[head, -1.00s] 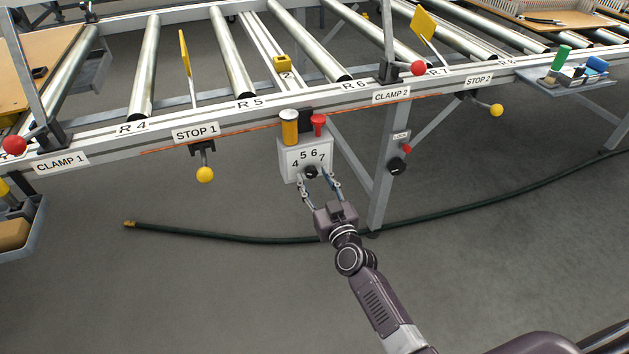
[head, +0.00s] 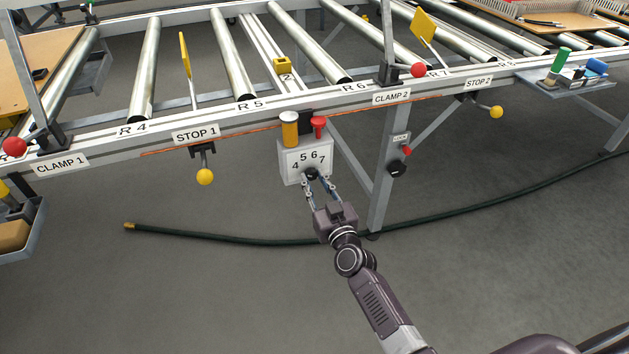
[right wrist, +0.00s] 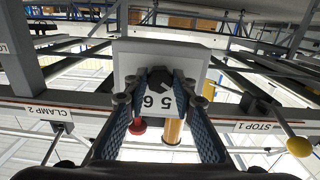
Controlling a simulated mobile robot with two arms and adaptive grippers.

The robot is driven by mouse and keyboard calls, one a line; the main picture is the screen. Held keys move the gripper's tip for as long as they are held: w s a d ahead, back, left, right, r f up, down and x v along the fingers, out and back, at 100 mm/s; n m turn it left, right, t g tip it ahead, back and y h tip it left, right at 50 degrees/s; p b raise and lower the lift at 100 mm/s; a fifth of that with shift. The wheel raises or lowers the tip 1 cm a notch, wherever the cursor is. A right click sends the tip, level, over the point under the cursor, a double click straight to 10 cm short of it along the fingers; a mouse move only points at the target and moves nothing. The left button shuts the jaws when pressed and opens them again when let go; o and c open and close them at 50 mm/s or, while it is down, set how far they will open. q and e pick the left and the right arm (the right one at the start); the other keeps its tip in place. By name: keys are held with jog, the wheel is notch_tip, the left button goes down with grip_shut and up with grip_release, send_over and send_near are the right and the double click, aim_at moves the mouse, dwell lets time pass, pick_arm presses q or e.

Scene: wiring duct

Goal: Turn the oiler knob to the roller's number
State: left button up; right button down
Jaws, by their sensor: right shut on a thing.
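The oiler is a pale box (head: 291,177) hung below the conveyor rail, with the numbers 4, 5, 6 and 7 in an arc and an amber cup and a red cap on top. Its dark knob (head: 311,172) sits under the numbers; it also shows in the right wrist view (right wrist: 160,79). My right gripper (head: 314,181) is shut on the knob from below, one finger on each side. The knob's pointer direction is too small to tell. Rollers (head: 232,55) above carry rail labels R 4 to R 8. My left gripper is out of view.
The yellow STOP 1 ball (head: 205,176) hangs to the left. A dark green hose (head: 220,237) lies on the floor. A yellow tag marked 2 (head: 283,65) sits between rollers.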

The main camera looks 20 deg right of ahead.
jog(key=m, duration=0.5)
jog(key=shift+p, duration=0.35)
jog(key=m, duration=0.2)
jog(key=shift+m, duration=0.4)
jog(key=m, duration=0.3)
jog(key=shift+a+m, duration=0.1)
jog(key=shift+m, duration=0.2)
jog(key=shift+r+m, duration=0.1)
jog(key=shift+m, duration=1)
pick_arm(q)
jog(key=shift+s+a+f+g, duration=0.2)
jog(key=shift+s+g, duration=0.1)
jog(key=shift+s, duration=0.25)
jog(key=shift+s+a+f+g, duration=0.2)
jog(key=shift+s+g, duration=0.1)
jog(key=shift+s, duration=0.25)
pick_arm(e)
jog(key=shift+m, duration=1)
jog(key=c, duration=1.7)
grip_release()
jog(key=shift+o, duration=0.5)
